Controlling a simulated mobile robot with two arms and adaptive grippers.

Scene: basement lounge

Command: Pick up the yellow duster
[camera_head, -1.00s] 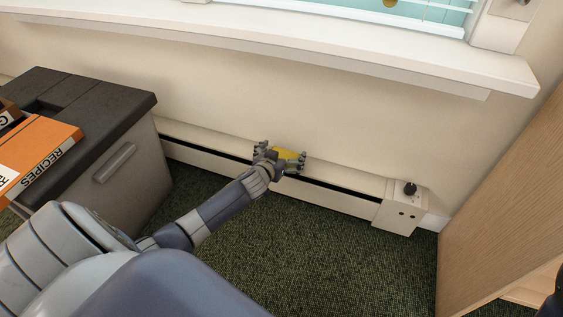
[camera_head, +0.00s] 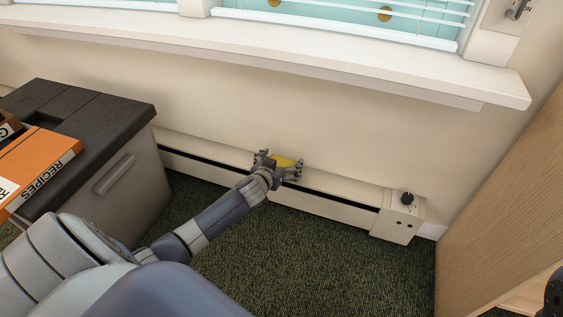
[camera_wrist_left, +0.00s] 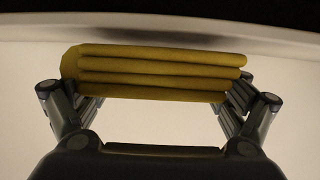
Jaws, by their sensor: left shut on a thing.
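The yellow duster (camera_head: 284,162) is a small folded cloth at the baseboard heater, in the middle of the head view. My left gripper (camera_head: 280,165) has its fingers on both sides of it. In the left wrist view the duster (camera_wrist_left: 160,72) shows as stacked yellow folds lying across between the two fingers of the left gripper (camera_wrist_left: 158,95), which are shut on its ends. Whether the duster still touches the heater top cannot be told. My right gripper is not clearly in view.
The baseboard heater (camera_head: 330,206) runs along the wall, with a black knob (camera_head: 407,198) at its right end. A window sill (camera_head: 300,57) juts out above. A dark-topped cabinet (camera_head: 100,110) with an orange recipes book (camera_head: 38,165) stands left. A wooden panel (camera_head: 500,190) stands right. Green carpet (camera_head: 290,255) is clear.

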